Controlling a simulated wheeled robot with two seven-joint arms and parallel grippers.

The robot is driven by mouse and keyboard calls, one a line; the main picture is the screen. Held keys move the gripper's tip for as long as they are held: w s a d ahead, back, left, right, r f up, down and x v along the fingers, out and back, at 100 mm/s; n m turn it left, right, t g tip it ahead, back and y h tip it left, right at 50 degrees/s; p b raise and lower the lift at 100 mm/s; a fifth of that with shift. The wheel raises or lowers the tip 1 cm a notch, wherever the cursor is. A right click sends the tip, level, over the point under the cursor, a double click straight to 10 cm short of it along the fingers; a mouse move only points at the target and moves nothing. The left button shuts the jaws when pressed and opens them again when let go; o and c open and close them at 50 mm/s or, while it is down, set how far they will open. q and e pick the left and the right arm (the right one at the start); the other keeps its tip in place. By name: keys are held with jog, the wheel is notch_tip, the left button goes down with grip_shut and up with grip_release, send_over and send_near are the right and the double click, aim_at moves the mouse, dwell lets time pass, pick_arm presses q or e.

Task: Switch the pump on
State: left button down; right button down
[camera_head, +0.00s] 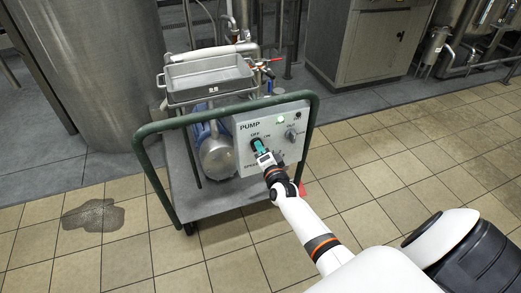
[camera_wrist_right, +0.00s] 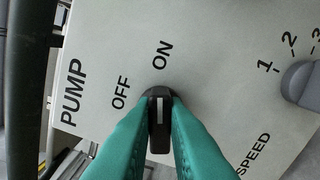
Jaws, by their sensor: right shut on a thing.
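The pump's control panel (camera_head: 272,124) is a pale box marked PUMP on a green-framed cart. Its black switch knob (camera_wrist_right: 158,95) has OFF and ON labels beside it. My right gripper (camera_head: 260,147) reaches the panel front, and its teal fingers (camera_wrist_right: 155,135) are shut on the knob from both sides in the wrist view. The white line on the knob runs upward there, towards the ON label (camera_wrist_right: 162,55); OFF (camera_wrist_right: 122,92) lies to its left. In the head view the gripper hides most of the knob. My left gripper is not in view.
A grey SPEED dial (camera_wrist_right: 300,84) sits right of the switch in the wrist view. A metal tray (camera_head: 208,80) sits on the cart. A puddle (camera_head: 93,215) lies on the tiles at left.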

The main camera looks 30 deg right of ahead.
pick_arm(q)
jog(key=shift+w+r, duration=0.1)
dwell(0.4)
pick_arm(e)
jog(key=c, duration=1.4)
grip_release()
jog(key=shift+c, duration=0.2)
jog(key=shift+s, duration=0.1)
